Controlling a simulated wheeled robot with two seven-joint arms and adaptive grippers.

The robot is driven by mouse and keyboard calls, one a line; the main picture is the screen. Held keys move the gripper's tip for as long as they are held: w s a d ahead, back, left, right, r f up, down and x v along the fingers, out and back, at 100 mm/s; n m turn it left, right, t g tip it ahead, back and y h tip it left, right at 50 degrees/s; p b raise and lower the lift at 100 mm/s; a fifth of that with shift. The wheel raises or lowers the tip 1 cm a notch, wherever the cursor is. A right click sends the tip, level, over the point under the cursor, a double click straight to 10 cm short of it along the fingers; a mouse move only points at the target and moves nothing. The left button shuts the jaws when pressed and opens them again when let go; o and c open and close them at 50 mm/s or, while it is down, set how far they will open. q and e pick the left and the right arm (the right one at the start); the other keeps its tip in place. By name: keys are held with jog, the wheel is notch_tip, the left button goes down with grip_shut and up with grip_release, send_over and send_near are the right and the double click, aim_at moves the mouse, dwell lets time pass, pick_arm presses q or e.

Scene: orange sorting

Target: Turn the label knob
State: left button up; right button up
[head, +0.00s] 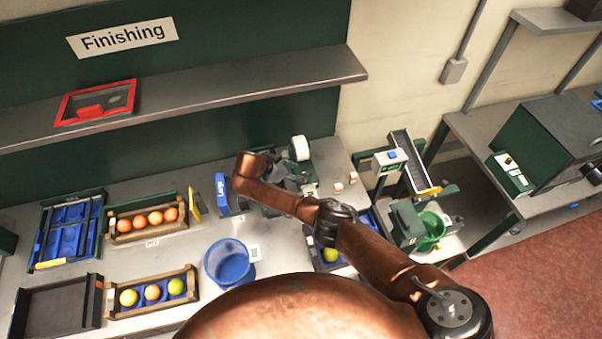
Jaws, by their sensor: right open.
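The label machine, a dark unit with a white label roll (299,148) on top, stands at the back of the bench near its right end. A small pale panel (311,189) shows on its front. My right gripper (291,177) is open and sits right at the machine, in front of and below the roll. My right arm covers much of the machine's front. I cannot make out the knob, nor whether the fingers touch it. My left gripper is out of view.
A blue "Large" sign (221,190) stands left of the machine, and small label boxes (338,187) lie right of it. A blue bin (229,263), a crate of oranges (148,218) and a crate of mixed fruit (153,292) stand on the bench. A shelf (200,97) overhangs the back.

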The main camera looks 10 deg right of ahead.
jog(key=v, duration=0.9)
jog(key=shift+a+r, duration=0.1)
